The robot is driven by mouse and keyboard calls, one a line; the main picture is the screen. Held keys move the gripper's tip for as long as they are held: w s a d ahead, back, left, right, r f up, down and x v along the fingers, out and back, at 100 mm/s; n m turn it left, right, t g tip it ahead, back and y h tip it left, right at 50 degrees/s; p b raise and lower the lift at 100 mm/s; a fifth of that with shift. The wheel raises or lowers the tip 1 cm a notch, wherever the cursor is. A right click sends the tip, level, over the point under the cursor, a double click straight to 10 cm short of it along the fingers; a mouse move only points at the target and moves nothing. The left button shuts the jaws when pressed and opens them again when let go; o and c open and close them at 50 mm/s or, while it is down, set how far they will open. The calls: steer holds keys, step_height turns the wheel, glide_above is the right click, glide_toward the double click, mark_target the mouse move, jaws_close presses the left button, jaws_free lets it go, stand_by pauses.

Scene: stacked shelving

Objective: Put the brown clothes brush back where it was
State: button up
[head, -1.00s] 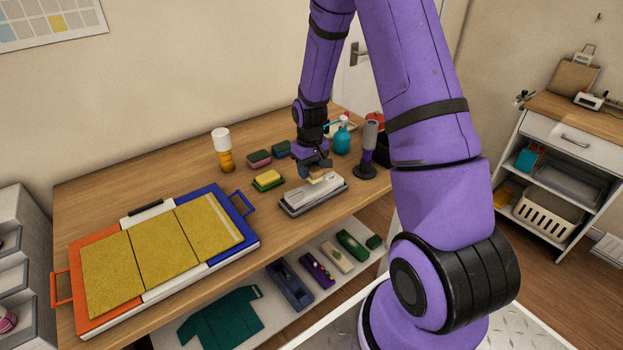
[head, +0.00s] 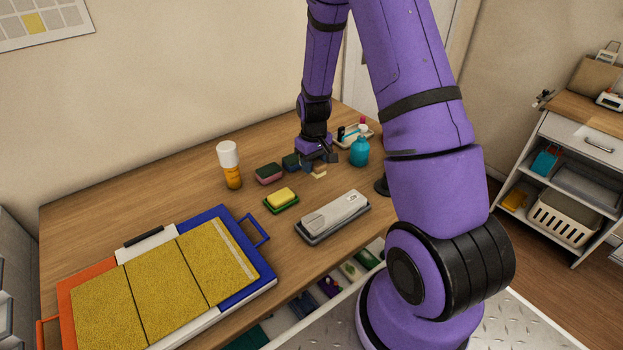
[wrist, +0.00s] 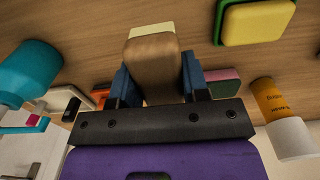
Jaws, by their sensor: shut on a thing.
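The brown clothes brush (wrist: 154,62) is between the blue fingers of my gripper (wrist: 158,84) in the wrist view. Its brown wooden body faces the camera and a cream strip shows at its far end. In the head view my gripper (head: 318,162) is over the back part of the wooden table, between the dark sponges and the teal bottle. Only a small pale part of the brush (head: 320,174) shows there, low over the tabletop. I cannot tell whether it touches the table.
A teal bottle (head: 359,151) and a white tray (head: 366,129) stand right of my gripper. A pink-and-green sponge (head: 269,174), yellow-and-green sponge (head: 281,199) and orange bottle (head: 231,172) are left. A grey case (head: 333,217) lies in front; a folding board (head: 165,285) fills the left front.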

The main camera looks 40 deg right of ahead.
mark_target(314, 187)
steer(key=shift+f, duration=3.1)
steer(key=shift+f, duration=0.15)
steer(key=o, duration=1)
steer(key=shift+c, duration=0.2)
